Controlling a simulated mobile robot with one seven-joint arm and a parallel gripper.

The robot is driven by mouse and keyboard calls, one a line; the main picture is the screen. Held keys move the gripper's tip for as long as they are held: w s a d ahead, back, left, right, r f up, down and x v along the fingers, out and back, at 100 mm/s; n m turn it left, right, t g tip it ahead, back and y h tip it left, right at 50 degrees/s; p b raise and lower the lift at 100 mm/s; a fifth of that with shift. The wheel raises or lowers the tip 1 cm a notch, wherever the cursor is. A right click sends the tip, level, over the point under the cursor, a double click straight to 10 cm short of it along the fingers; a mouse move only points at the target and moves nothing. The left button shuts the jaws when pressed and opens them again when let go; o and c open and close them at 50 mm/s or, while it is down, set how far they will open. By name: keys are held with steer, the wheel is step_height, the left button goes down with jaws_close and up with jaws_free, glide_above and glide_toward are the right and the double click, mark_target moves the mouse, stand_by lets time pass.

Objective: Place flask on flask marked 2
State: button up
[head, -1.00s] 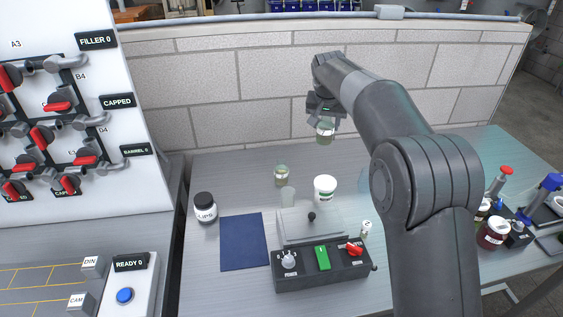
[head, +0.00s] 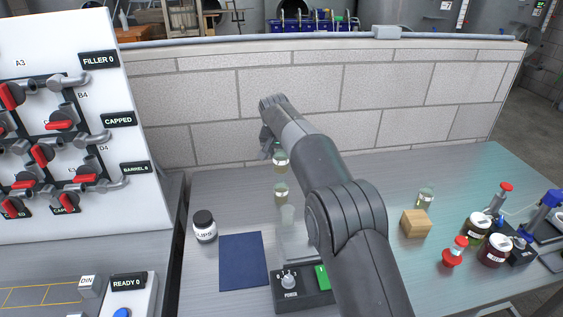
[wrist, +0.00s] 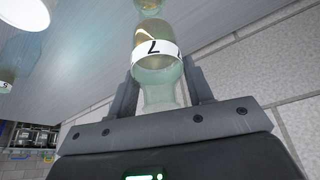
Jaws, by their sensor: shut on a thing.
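My gripper (head: 270,142) is shut on a pale green glass flask (head: 281,160), in front of the block wall. In the wrist view the held flask (wrist: 158,70) sits between both fingers, with a white band whose mark looks like a 7 or a 2. Another flask (head: 281,192) with a pale band stands on the bench. In the head view it is just below the held one, with a small gap; I cannot tell the depth offset. Its mark is too small to read. A flask also shows at the top edge of the wrist view (wrist: 150,5).
A labelled jar (head: 204,226) and a blue mat (head: 243,262) lie left. A wooden block (head: 415,223), another flask (head: 425,197) and a red-topped item (head: 455,251) stand right. A white round thing (wrist: 25,12) shows in the wrist view.

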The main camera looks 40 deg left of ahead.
mark_target(281, 162)
steer(key=shift+f, duration=1.6)
steer(key=shift+f, duration=0.2)
steer(key=o, duration=1.1)
